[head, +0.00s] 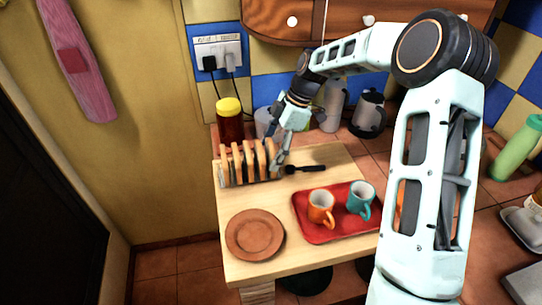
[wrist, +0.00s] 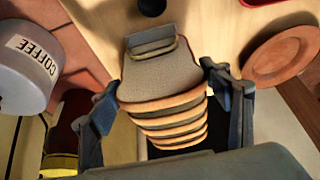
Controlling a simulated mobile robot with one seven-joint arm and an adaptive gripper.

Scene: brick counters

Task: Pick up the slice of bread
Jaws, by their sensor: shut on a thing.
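Several slices of bread stand upright in a row in a toast rack (head: 222,180) on the wooden table. The end slice of bread (wrist: 160,80) faces the wrist camera, with the grey end of the rack beyond it. My gripper (head: 277,155) is at the right end of the row, pointing down. In the wrist view, the fingers of my gripper (wrist: 160,92) lie on either side of the end slice and are shut on it. The slice still stands in line with the others, at rack height. The exact finger contact is partly hidden.
A red tray (head: 318,234) with an orange mug (head: 320,207) and a teal mug (head: 360,197) stands at the right. A brown plate (head: 255,235) is in front. A dark utensil (head: 306,169) lies by the rack. A yellow-lidded jar (head: 230,122) and a coffee canister (wrist: 28,65) stand behind.

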